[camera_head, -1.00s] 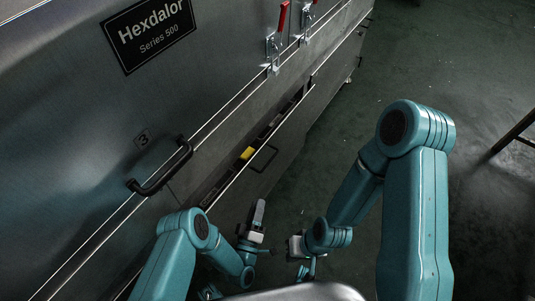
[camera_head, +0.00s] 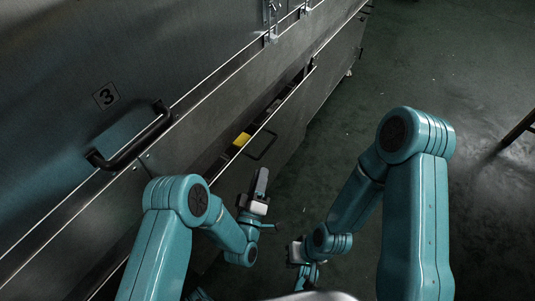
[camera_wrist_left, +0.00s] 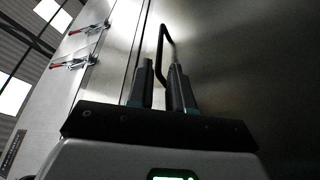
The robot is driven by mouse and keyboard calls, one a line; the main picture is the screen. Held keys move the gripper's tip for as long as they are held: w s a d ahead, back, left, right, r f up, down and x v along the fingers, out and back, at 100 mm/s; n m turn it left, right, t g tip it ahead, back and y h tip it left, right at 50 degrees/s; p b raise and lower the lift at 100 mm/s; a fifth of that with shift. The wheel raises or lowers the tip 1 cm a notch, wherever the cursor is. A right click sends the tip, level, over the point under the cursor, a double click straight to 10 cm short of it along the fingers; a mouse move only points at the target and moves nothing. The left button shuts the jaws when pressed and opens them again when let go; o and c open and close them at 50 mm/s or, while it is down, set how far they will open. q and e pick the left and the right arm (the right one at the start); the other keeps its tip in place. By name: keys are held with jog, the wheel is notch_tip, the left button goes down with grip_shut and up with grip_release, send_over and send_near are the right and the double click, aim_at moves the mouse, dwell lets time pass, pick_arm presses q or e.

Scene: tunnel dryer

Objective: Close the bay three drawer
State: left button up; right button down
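The bay three drawer (camera_head: 285,135) is a long metal drawer standing partly out below the panel marked 3 (camera_head: 106,96). A yellow item (camera_head: 242,139) shows inside it. Its thin dark handle (camera_head: 263,146) is on the outer front face and also shows in the left wrist view (camera_wrist_left: 161,45). My left gripper (camera_head: 261,182) is just short of this handle, apart from it in the head view. In the left wrist view its two dark fingers (camera_wrist_left: 162,86) are spread with a gap, and the handle lies beyond them. My right gripper (camera_head: 295,252) is low in the middle; its fingers are not clear.
A thick black handle (camera_head: 132,140) is on the panel above the drawer. Toggle clamps with red levers (camera_wrist_left: 73,65) are on the machine's side. The green floor (camera_head: 400,70) to the right is clear, except for a dark leg or bar (camera_head: 518,131) at the right edge.

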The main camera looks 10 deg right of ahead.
aim_at(267, 147)
pick_arm(q)
jog(key=b+x, duration=0.2)
jog(key=x, duration=0.7)
jog(key=shift+w+d+r, duration=0.1)
jog(key=shift+w, duration=0.3)
grip_shut()
